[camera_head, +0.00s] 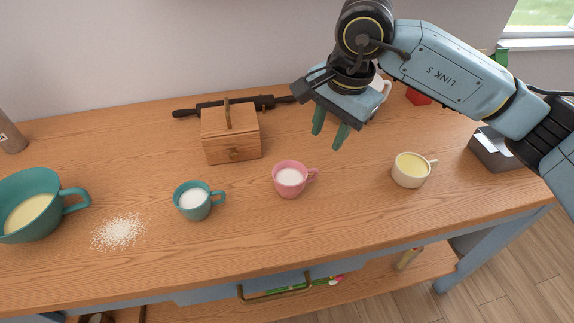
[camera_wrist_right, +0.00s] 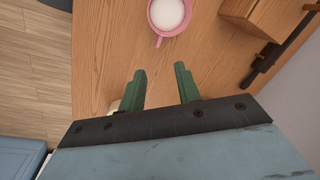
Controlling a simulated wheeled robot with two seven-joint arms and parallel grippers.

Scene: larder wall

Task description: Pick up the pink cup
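The pink cup (camera_head: 290,180) stands upright on the wooden counter and holds something white. Its handle points right in the head view. In the right wrist view the pink cup (camera_wrist_right: 168,14) is at the top edge, partly cut off, beyond my fingertips. My right gripper (camera_head: 328,130) hangs above the counter, behind and to the right of the cup, apart from it. Its green fingers are spread with nothing between them, as the right wrist view also shows (camera_wrist_right: 160,78). My left gripper is not in view.
A teal cup (camera_head: 194,201) stands left of the pink cup and a cream cup (camera_head: 410,170) right of it. A wooden box (camera_head: 231,136) and a dark rolling pin (camera_head: 270,101) lie behind. White grains (camera_head: 118,231) and a large teal cup (camera_head: 32,207) are at left.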

